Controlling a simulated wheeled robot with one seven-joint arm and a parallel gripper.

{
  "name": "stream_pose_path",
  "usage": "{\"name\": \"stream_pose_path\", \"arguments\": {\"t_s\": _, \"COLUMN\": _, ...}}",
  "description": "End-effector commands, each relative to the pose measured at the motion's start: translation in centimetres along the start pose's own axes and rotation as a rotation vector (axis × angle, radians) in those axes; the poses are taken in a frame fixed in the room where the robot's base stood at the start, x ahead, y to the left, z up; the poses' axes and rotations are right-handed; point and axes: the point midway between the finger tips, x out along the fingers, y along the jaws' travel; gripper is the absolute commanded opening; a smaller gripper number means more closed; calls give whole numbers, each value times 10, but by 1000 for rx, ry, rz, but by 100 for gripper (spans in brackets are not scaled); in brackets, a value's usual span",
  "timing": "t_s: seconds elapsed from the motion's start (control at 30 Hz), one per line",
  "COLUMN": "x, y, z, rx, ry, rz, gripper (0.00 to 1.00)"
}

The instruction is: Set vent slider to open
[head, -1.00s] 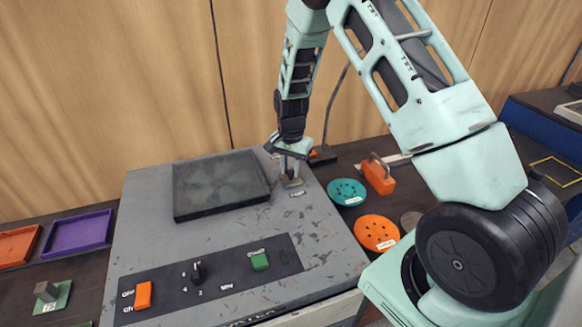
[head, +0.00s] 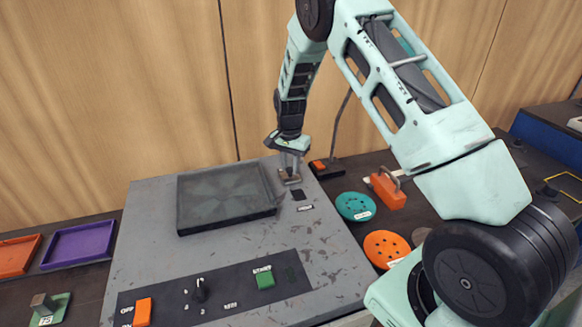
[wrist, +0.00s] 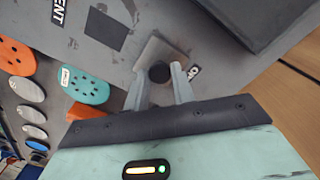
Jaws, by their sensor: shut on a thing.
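The vent slider (wrist: 165,50) is a grey plate with a dark round knob (wrist: 159,72) on the console top. My gripper (wrist: 159,88) is shut on the knob, with one finger on each side. In the head view my gripper (head: 289,170) points down at the slider (head: 291,181) near the console's back right corner. A dark square opening (wrist: 107,28) lies uncovered beside the plate, between it and the VENT label (wrist: 58,12). The opening also shows in the head view (head: 298,195). A small white label (wrist: 193,72), partly hidden, lies beside the right finger.
A raised dark tray-like panel (head: 226,197) stands left of the slider. The front strip holds an orange switch (head: 143,312), a black knob (head: 201,291) and a green button (head: 265,279). Teal (head: 355,206) and orange (head: 387,248) discs lie to the right.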

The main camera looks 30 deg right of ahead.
Motion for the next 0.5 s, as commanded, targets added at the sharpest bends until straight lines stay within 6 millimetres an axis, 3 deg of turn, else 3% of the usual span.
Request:
{"name": "stream_pose_path", "arguments": {"t_s": 0.03, "x": -2, "y": -4, "z": -4, "rx": 1, "ry": 11, "rz": -13, "gripper": 0}}
{"name": "stream_pose_path", "arguments": {"t_s": 0.07, "x": -2, "y": -4, "z": -4, "rx": 1, "ry": 12, "rz": -13, "gripper": 28}}
{"name": "stream_pose_path", "arguments": {"t_s": 0.13, "x": -2, "y": -4, "z": -4, "rx": 1, "ry": 12, "rz": -13, "gripper": 47}}
{"name": "stream_pose_path", "arguments": {"t_s": 0.5, "x": -5, "y": -3, "z": -2, "rx": 0, "ry": 9, "rz": -9, "gripper": 47}}
